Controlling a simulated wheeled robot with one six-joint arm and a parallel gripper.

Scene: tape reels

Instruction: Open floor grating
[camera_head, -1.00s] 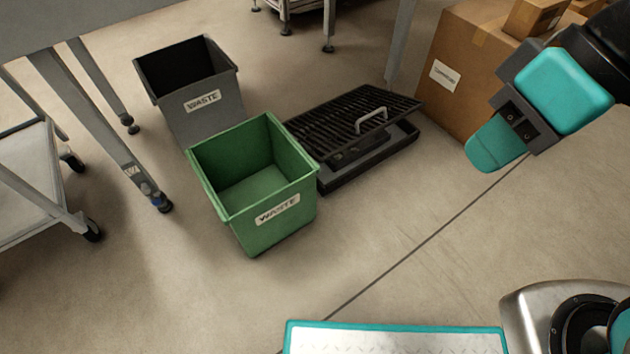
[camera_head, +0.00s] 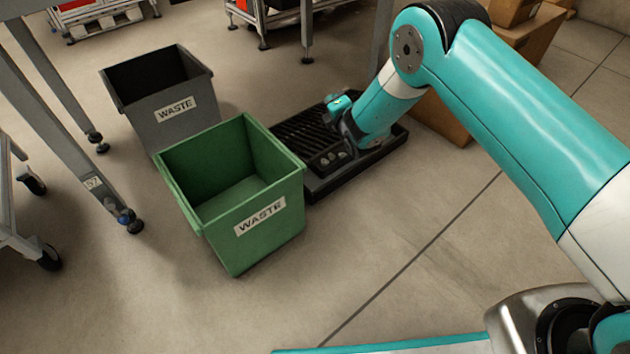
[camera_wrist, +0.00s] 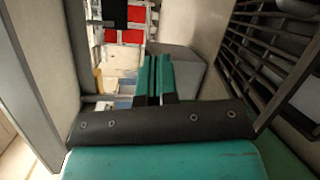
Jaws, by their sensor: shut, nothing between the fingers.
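The dark slatted floor grating (camera_head: 292,133) is set in a black tray-like frame (camera_head: 318,190) on the floor. My gripper (camera_head: 340,103) is at the grating's far right part, and my forearm hides much of it, including the handle. Several small pale lumps show in the frame in front of the slats. In the wrist view the grating's bars (camera_wrist: 268,48) stand close at the right, slanting. My two teal fingers (camera_wrist: 154,80) are together there with nothing between them. I cannot tell whether they touch the grating.
A green waste bin (camera_head: 268,215) stands close at the left of the frame. A grey waste bin (camera_head: 150,112) is behind it. Cardboard boxes (camera_head: 440,118) stand at the right behind my arm. The floor in front is clear.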

